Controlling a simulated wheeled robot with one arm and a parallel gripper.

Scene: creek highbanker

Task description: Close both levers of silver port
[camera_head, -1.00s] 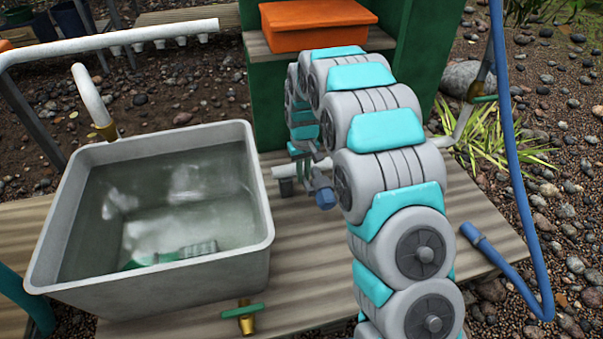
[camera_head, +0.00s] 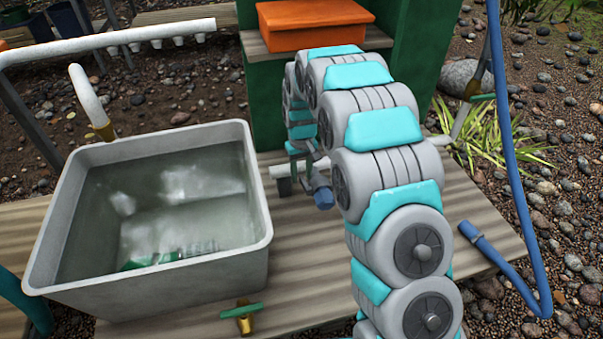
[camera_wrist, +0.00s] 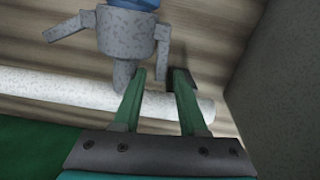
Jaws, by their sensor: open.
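The silver port (camera_wrist: 127,45) is a speckled grey fitting with a blue part (camera_wrist: 127,4) on its end, at the top of the wrist view. Its left lever (camera_wrist: 66,24) sticks outward to the left. Its right lever (camera_wrist: 163,50) lies closer, alongside the body. My gripper (camera_wrist: 160,74) has two green fingers, apart and empty, with their tips just below the right lever's end. I cannot tell whether they touch it. In the head view my arm partly hides the port; its blue part (camera_head: 323,198) shows beside the arm.
A white pipe (camera_wrist: 60,92) runs behind the fingers, and a grey wall (camera_wrist: 280,90) stands close on the right. In the head view a water-filled grey tub (camera_head: 262,215) sits left on the wooden deck (camera_head: 310,290). A blue hose (camera_head: 515,180) hangs at the right.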

